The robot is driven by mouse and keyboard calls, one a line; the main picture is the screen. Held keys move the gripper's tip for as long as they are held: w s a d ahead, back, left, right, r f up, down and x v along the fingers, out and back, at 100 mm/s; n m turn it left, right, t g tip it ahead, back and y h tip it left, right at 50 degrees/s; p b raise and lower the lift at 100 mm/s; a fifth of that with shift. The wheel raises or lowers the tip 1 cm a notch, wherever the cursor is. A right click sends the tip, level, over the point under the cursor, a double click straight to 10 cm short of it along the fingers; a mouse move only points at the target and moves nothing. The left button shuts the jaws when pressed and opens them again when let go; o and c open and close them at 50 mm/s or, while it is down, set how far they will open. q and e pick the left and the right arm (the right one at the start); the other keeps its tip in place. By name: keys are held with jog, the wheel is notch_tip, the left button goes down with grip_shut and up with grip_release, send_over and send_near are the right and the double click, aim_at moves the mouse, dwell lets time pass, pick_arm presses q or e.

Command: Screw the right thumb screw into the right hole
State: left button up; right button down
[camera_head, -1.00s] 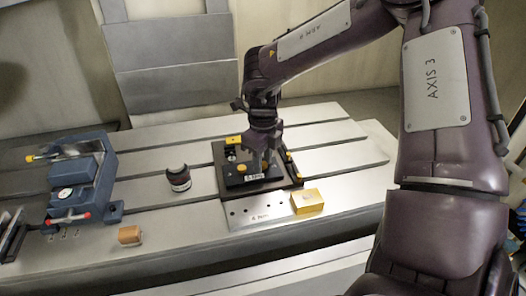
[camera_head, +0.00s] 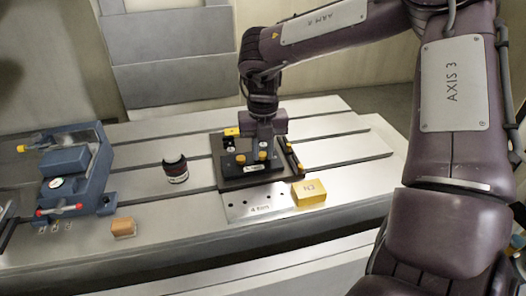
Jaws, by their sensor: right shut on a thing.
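The dark mould base (camera_head: 228,186) lies on the slotted metal table, with a black block (camera_head: 237,170) on it. A yellow-headed thumb screw (camera_head: 240,158) stands at the block's left. The right thumb screw (camera_head: 262,155), also yellow-headed, is at the block's right. My right gripper (camera_head: 263,149) points down over it and is shut on it. The right hole is hidden under the screw and gripper, so I cannot tell how deep the screw sits. My left gripper is not in view.
A yellow block (camera_head: 309,193) and a drilled steel plate (camera_head: 240,206) lie in front of the base. A blue vise (camera_head: 78,170) and an orange block (camera_head: 124,227) are further left. Yellow-tipped parts flank the base's right edge.

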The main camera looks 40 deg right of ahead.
jog(key=shift+f+m+b, duration=0.25)
jog(key=shift+m+b, duration=0.3)
jog(key=shift+m, duration=0.35)
jog(key=m+b, duration=0.1)
jog(key=m, duration=0.2)
jog(key=shift+m, duration=0.3)
jog(key=c, duration=1.7)
grip_release()
jog(key=shift+r+m+b, duration=0.1)
jog(key=shift+m+b, duration=0.3)
jog(key=shift+m, duration=0.2)
jog(key=shift+o, duration=1)
jog(key=shift+r, duration=0.1)
jog(key=o, duration=0.3)
jog(key=shift+r+p, duration=0.15)
jog(key=shift+p, duration=0.15)
